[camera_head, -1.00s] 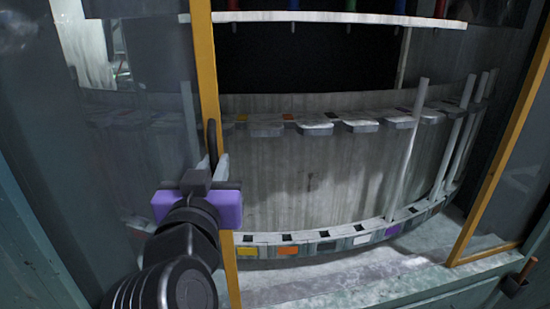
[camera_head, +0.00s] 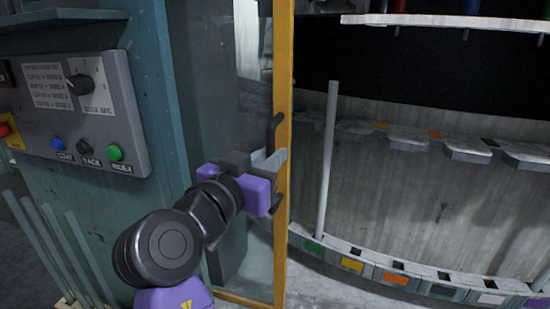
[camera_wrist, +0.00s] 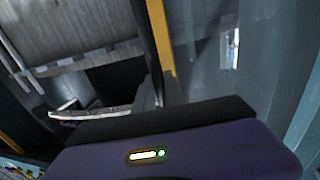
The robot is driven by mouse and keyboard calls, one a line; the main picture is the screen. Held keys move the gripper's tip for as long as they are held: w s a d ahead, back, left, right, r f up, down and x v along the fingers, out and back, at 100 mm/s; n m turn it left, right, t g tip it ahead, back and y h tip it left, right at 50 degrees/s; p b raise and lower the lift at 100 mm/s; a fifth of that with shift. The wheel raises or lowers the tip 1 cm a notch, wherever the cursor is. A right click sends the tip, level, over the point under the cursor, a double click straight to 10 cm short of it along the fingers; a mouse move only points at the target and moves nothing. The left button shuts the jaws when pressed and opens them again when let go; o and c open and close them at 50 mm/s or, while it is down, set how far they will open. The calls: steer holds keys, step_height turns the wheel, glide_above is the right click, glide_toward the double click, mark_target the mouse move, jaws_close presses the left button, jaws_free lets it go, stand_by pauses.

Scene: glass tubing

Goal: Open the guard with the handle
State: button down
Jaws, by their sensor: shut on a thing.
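The guard is a glass panel with a yellow frame edge (camera_head: 284,70), standing left of the curved rack in the head view. Its dark handle (camera_head: 275,130) is mounted upright on that yellow edge. My gripper (camera_head: 272,160) is shut on the handle, with its pale fingers around the bar's middle; the exact contact is partly hidden.
A curved rack (camera_head: 400,190) with coloured labels and an upright glass tube (camera_head: 328,160) is exposed right of the guard. A control panel (camera_head: 75,115) with a knob and buttons is on the teal post (camera_head: 155,60) at left. Several tubes (camera_head: 65,245) stand at lower left.

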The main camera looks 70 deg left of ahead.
steer(key=c, duration=1.4)
jaws_free()
steer(key=shift+a, duration=0.1)
steer(key=b+v, duration=0.1)
steer(key=v, duration=0.6)
steer(key=shift+s+d, duration=0.25)
steer(key=shift+d, duration=0.05)
